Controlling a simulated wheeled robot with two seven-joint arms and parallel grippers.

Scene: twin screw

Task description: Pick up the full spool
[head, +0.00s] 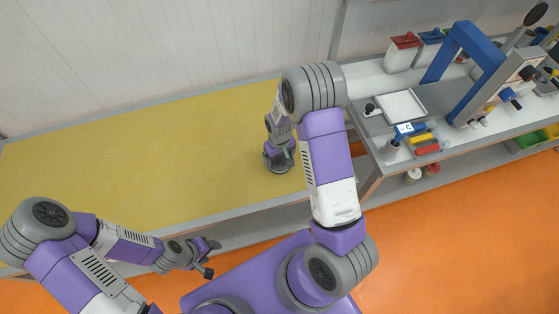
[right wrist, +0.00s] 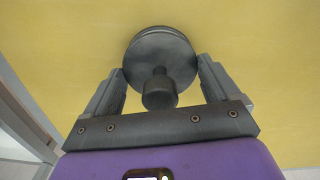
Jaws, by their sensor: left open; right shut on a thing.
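A dark grey round piece with a wide disc and a smaller knob, which looks like the spool (right wrist: 162,57), sits between the two fingers of my right gripper (right wrist: 160,80) in the right wrist view. The fingers are shut on it at its sides. In the head view my right gripper (head: 279,153) points down over the yellow surface, with the grey disc (head: 279,168) under it. I cannot tell whether the disc touches the surface. My left gripper (head: 208,258) is open and empty, off the front edge of the yellow table.
The yellow table (head: 130,150) is otherwise bare. A grey bench (head: 455,140) on the right carries a blue frame (head: 470,45), a white tray (head: 401,106), red-lidded and blue-lidded containers (head: 403,48) and small coloured items. A gap separates bench and table.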

